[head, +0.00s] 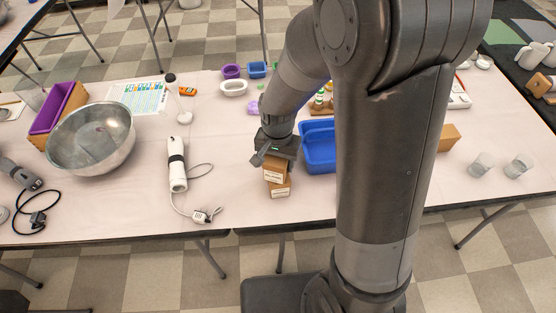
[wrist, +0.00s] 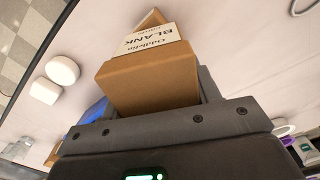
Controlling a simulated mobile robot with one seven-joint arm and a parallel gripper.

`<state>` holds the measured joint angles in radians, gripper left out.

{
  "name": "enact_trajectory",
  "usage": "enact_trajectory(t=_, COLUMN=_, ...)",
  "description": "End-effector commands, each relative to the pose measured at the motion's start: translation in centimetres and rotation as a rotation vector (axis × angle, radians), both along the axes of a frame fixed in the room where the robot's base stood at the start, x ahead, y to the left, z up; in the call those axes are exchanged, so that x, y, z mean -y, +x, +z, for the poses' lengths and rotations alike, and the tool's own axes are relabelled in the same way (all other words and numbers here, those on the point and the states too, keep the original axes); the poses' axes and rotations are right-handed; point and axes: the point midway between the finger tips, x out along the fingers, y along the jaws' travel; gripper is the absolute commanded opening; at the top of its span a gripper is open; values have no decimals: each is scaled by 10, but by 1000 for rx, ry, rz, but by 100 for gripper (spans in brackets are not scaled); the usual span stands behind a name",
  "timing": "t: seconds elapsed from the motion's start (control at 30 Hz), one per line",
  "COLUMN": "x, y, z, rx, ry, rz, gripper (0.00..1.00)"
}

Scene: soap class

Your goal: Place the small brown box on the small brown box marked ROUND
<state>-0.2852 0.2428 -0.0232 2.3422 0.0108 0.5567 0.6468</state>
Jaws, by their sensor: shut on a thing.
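My gripper (head: 275,152) is over the front middle of the table, pointing down, and shut on a small brown box (head: 274,170). In the wrist view the held box (wrist: 150,82) sits between the fingers, its white label reading BLANK. A second small brown box (head: 279,190) stands on the table directly below it, with a white label on its front too small to read. The held box appears upright on or just above it; I cannot tell whether they touch. In the wrist view only a corner of the lower box (wrist: 150,18) shows past the held one.
A blue bin (head: 319,150) stands close right of my gripper. A white handheld device (head: 177,165) with a cable lies to the left, beside a large metal bowl (head: 90,140). Another brown box (head: 449,138) and two clear cups (head: 482,163) are at the right.

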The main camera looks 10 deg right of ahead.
Motion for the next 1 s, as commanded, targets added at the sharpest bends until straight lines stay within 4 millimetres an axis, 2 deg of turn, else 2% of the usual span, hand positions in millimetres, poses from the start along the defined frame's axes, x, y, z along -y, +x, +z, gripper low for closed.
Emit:
enact_trajectory(t=0.33, x=0, y=0, z=-3, rx=-1, ry=-1, rz=0, gripper=30)
enact_trajectory(t=0.37, x=0, y=0, z=-4, rx=-1, ry=-1, rz=0, gripper=57)
enact_trajectory(t=0.6, x=0, y=0, z=-3, rx=0, ry=0, rz=0, gripper=77)
enact_trajectory(t=0.87, x=0, y=0, z=-2, rx=0, ry=0, rz=0, gripper=78)
enact_trajectory(t=1.0, x=0, y=1, z=7, rx=4, ry=1, rz=0, gripper=78)
